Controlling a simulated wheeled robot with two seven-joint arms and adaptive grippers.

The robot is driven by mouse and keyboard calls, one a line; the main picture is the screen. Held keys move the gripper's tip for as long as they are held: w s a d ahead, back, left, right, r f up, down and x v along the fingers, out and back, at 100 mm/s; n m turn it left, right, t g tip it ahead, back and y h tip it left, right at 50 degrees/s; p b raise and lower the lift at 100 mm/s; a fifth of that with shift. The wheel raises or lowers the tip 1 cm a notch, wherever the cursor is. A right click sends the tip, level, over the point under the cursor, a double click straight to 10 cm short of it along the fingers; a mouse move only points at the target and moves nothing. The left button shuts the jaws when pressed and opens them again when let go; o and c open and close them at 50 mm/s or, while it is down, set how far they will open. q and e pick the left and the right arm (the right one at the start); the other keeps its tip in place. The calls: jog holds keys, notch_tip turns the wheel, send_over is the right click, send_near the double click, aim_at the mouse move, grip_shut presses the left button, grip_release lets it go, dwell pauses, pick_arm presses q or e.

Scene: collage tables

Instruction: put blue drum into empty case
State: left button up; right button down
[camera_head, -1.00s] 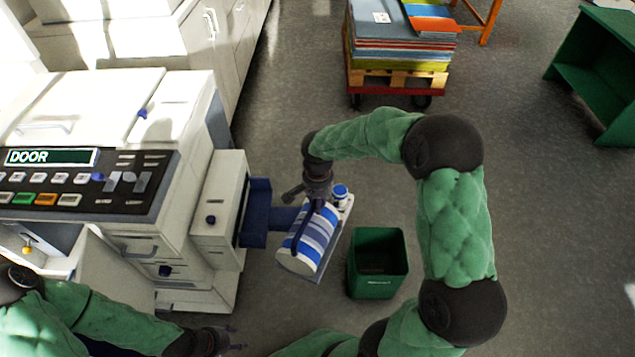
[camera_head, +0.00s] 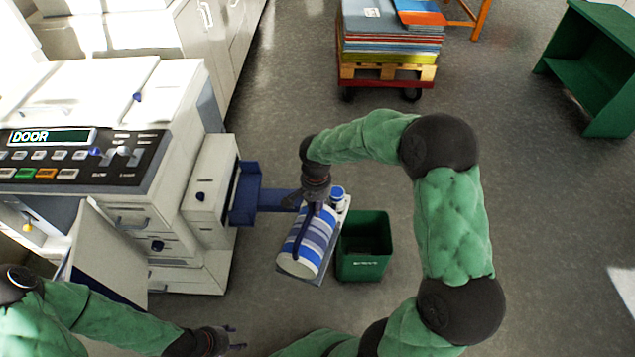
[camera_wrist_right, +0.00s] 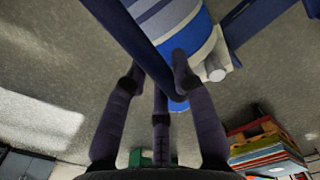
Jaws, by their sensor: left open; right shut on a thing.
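A blue, white and grey striped drum (camera_head: 314,240) hangs tilted under my right gripper (camera_head: 312,205) in the head view. In the right wrist view its striped side (camera_wrist_right: 185,28) shows beyond the fingers. My right gripper (camera_wrist_right: 165,90) is shut on a dark blue bar (camera_wrist_right: 128,30) that runs along the drum and looks like its handle. My left gripper (camera_head: 234,340) is open and empty at the bottom of the head view, apart from the drum. I cannot make out an empty case in these views.
A white machine (camera_head: 170,190) stands at the left, its front door open and a blue tray (camera_head: 245,190) sticking out beside the drum. A green bin (camera_head: 364,262) stands just right of the drum. A loaded pallet cart (camera_head: 388,75) and green shelf (camera_head: 595,75) stand behind.

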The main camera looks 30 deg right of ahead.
jog(key=shift+w+a+f+n, duration=0.2)
jog(key=shift+a+f+n, duration=0.15)
jog(key=shift+f, duration=0.25)
jog(key=s+a+f+n, duration=0.1)
jog(key=a+f+n, duration=0.1)
jog(key=f, duration=0.2)
jog(key=s+a+f+n, duration=0.1)
jog(key=a+f+n, duration=0.2)
jog(key=f, duration=0.2)
jog(key=s+a+f+n, duration=0.1)
jog(key=a+f+n, duration=0.2)
jog(key=f, duration=0.1)
jog(key=shift+f, duration=0.15)
jog(key=shift+s+a+f+n, duration=0.1)
jog(key=shift+a+f+n, duration=0.2)
jog(key=shift+f+n, duration=0.15)
jog(key=shift+s+a+f+n, duration=0.1)
jog(key=shift+a+f+n, duration=0.2)
jog(key=shift+f, duration=0.25)
